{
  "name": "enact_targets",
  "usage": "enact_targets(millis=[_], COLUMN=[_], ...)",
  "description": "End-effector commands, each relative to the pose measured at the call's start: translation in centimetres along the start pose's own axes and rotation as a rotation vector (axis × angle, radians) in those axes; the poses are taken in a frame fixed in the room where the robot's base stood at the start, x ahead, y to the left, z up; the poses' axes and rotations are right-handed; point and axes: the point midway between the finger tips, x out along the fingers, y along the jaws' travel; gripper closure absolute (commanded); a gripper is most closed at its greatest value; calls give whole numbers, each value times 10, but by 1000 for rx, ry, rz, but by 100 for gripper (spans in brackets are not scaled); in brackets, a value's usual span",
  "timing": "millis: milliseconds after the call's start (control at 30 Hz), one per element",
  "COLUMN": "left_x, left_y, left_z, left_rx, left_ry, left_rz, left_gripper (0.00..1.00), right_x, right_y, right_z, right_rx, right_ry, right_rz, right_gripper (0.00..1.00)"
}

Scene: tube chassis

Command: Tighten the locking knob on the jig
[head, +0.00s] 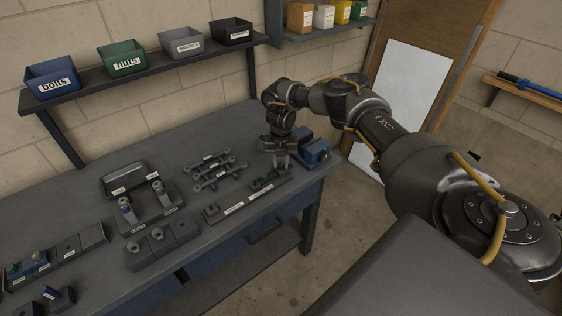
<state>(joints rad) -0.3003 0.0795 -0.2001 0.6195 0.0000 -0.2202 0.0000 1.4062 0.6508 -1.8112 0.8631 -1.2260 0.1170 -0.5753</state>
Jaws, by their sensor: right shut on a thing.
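The jig (235,208) is a long dark base with a white label on its front side, lying near the front edge of the workbench at its right part. My right gripper (282,164) points down at the right end of the jig. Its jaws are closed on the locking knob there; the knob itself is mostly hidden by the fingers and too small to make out. My left gripper is out of view.
A blue vise-like block (317,151) stands close to the right of my gripper. Dark link-shaped parts (212,172) lie left of the jig. A fixture with two upright cylinders (150,208) stands farther left. Labelled bins (123,58) line a shelf above the workbench (180,130).

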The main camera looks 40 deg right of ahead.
Motion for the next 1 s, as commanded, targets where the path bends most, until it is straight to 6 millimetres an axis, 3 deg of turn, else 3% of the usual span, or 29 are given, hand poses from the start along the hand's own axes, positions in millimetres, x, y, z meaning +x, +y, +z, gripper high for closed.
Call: enact_targets(millis=[1000], left_x=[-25], left_y=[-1], left_z=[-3], left_rx=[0], left_ry=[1], left_rz=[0], left_gripper=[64], right_x=[-3], right_y=[0], right_z=[0], right_rx=[962], right_ry=[0], right_rz=[2], right_gripper=[98])
